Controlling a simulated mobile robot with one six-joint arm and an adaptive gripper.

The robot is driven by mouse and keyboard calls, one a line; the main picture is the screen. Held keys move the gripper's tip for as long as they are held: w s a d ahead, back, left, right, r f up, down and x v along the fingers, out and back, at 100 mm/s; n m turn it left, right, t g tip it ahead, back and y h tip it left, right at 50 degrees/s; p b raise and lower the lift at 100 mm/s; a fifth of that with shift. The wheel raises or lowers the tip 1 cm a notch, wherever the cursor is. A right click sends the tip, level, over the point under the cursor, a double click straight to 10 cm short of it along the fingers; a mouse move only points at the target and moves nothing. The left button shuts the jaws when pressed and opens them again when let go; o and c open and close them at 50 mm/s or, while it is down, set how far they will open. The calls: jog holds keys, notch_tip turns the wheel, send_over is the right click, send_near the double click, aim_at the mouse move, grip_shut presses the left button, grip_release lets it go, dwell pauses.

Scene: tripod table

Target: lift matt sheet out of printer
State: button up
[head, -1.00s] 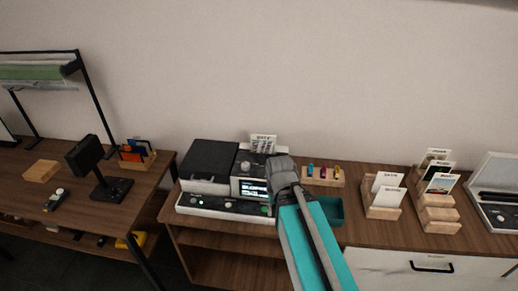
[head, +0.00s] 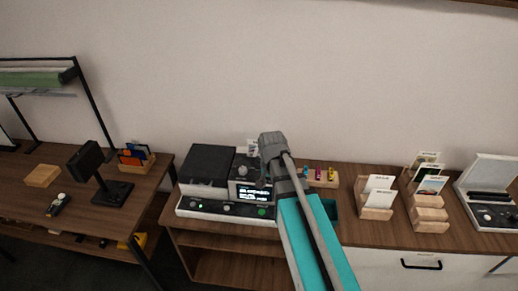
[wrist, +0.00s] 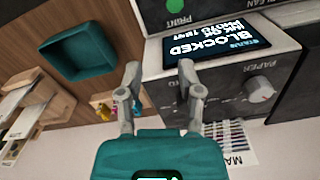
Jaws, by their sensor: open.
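The printer (head: 208,163) is a dark box on a pale control base, with a lit screen (head: 252,192). In the wrist view its screen (wrist: 230,45) appears upside down and reads "BLOCKED". A white sheet (head: 252,147) stands at the printer's back, mostly hidden by my gripper in the head view. In the wrist view the sheet (wrist: 238,143) shows coloured bars and letters starting "MA", right of my gripper. My gripper (wrist: 160,72) is open and empty, its fingers apart over the printer's edge. In the head view it (head: 270,140) is above the printer's right part.
A knob (wrist: 261,89) marked "PAPER" sticks out of the printer. A teal tray (wrist: 92,45) lies on the wooden table beside the printer. A wooden block with small coloured cartridges (head: 322,177) and card holders (head: 372,207) stand to the right. The wall is close behind.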

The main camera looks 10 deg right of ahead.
jog(key=w+r+m+p, duration=0.6)
jog(key=w+r+m, duration=0.1)
jog(key=w, duration=0.3)
jog(key=w+r+m+p, duration=0.6)
jog(key=w+m, duration=0.2)
jog(key=w, duration=0.2)
jog(key=shift+w+a+r, duration=0.25)
jog(key=shift+r, duration=0.1)
jog(key=shift+f, duration=0.1)
notch_tip(320, 180, down, 8)
jog(key=b, duration=0.8)
jog(key=shift+f, duration=0.25)
jog(key=shift+d+f+b, duration=0.2)
jog(key=shift+f+b, duration=1.1)
jog(key=shift+b, duration=0.05)
jog(key=shift+d+f+b, duration=0.2)
jog(key=shift+f+b, duration=1.1)
jog(key=shift+b, duration=0.05)
